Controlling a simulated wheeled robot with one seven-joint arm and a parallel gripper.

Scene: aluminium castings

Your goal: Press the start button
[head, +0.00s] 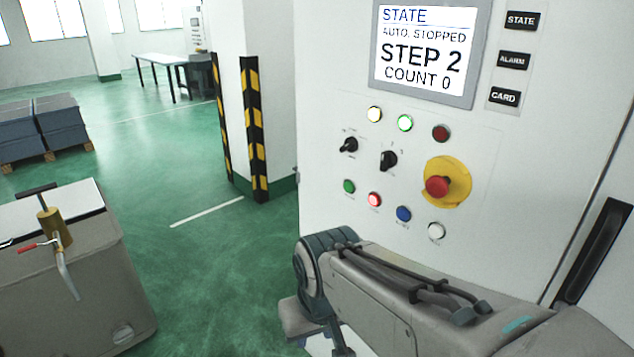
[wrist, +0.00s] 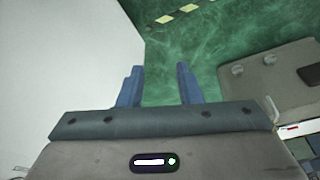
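The white control cabinet (head: 320,120) carries a panel of lamps, switches and buttons. A green button (head: 349,186) is at the left end of the lower row; its label is too small to read, so I cannot confirm it is the start button. Beside it are a lit red button (head: 374,199), a blue button (head: 404,214) and a white button (head: 436,231). My gripper (wrist: 159,82) shows in the wrist view with its two blue fingers apart and nothing between them. It points over the green floor, away from any button. My gripper cannot be made out in the head view.
A red emergency stop (head: 438,187) on a yellow base sits right of two black switches. The screen (head: 424,50) reads AUTO. STOPPED, STEP 2, COUNT 0. A striped pillar (head: 252,120) is behind; floor between is clear.

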